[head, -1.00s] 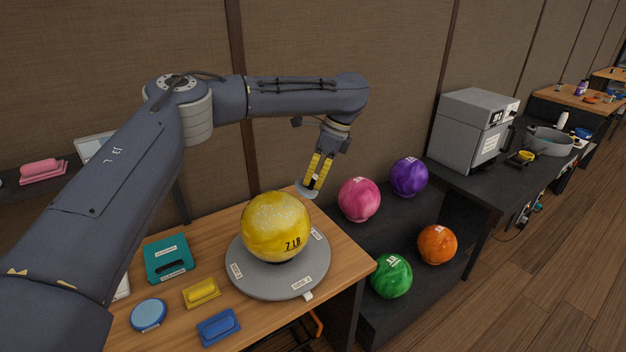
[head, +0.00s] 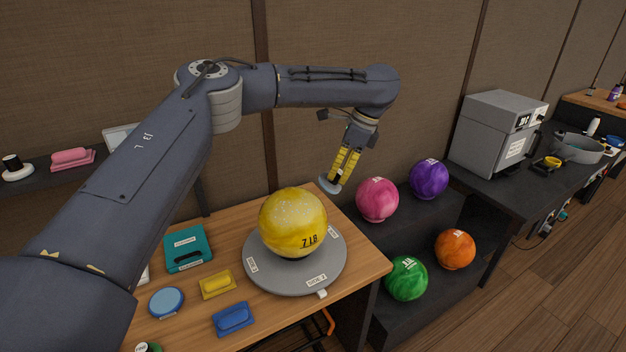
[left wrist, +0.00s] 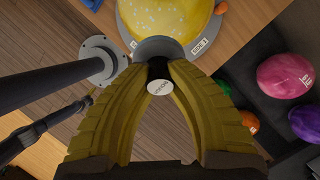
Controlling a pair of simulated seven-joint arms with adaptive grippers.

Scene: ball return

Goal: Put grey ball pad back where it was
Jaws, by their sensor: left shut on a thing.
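The grey ball pad (head: 329,185) is a small round grey pad at the fingertips of my left gripper (head: 341,168), past the back right edge of the wooden table. In the left wrist view, my left gripper (left wrist: 160,80) is shut on its dark, white-labelled handle, and the grey pad (left wrist: 157,47) shows just beyond the fingertips. In that view the pad overlaps the edge of the turntable. The yellow 7 LB ball (head: 293,222) rests on the grey labelled turntable (head: 296,280). My right gripper is not in view.
A teal case (head: 187,248), a round blue pad (head: 166,302), a yellow block (head: 217,284) and a blue block (head: 233,319) lie on the table's left. A dark rack (head: 405,235) with several coloured balls stands right. A pink-handled pad (head: 71,158) sits on the left shelf.

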